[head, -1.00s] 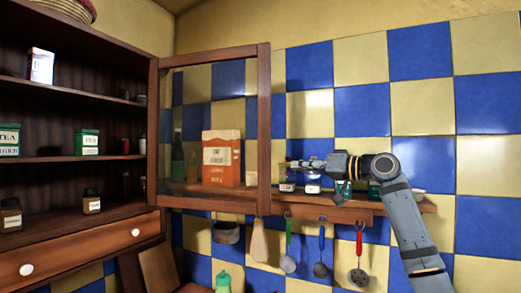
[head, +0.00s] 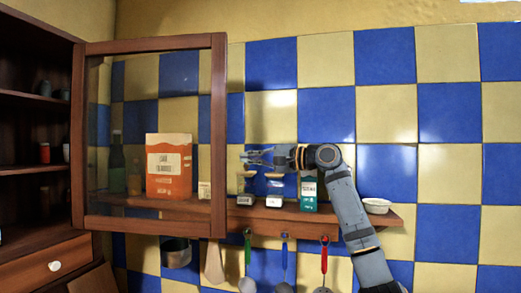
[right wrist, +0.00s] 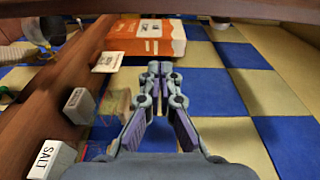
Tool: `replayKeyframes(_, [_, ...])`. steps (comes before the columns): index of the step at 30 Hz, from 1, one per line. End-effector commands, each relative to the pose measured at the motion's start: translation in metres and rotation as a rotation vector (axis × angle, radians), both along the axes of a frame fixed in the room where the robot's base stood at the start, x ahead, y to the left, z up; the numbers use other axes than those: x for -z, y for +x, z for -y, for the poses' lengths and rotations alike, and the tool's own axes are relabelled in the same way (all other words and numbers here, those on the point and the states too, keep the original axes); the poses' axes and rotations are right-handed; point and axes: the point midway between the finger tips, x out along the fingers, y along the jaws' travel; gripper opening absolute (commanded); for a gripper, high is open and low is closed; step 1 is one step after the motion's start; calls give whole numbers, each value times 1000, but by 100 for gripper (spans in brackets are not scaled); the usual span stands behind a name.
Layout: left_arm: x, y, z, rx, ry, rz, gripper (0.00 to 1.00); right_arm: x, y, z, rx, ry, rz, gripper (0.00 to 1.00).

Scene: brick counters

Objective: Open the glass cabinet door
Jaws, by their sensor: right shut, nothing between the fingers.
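The glass cabinet door (head: 218,140) has a brown wooden frame and a clear pane. In the head view it stands swung out from the dark wooden cabinet (head: 35,135), hinged at its left side. An orange box and a bottle show through the pane. My right gripper (head: 250,157) is shut and empty, just right of the door's free edge, above the wall shelf. In the right wrist view its fingers (right wrist: 161,70) are together, pointing toward the orange box. A dark wooden bar (right wrist: 200,9), seemingly the door frame, crosses the top there. My left gripper is not in view.
The wall shelf (head: 300,215) holds the orange box (head: 168,165), small labelled jars, a green tin (head: 308,195) and a white bowl (head: 376,205). Utensils hang below. A salt container (right wrist: 52,158) is close to my right gripper. The tiled wall is behind.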

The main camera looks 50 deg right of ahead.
Motion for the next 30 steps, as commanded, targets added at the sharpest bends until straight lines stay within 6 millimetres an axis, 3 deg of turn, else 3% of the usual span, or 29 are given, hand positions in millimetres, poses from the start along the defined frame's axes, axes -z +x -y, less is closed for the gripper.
replayKeyframes(1, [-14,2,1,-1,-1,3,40,-7,11,-5,-4,1,-3,0])
replayKeyframes(5, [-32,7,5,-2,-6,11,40,-7,37,-13,-4,3,-2,0])
replayKeyframes(7, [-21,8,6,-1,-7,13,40,3,31,-20,4,-8,-1,0])
replayKeyframes(15, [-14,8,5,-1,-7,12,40,1,14,-42,1,-1,0,0])
replayKeyframes(26, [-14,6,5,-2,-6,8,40,0,13,-45,0,-1,0,0])
replayKeyframes(30, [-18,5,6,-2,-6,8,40,-2,16,-60,-18,-1,-1,0])
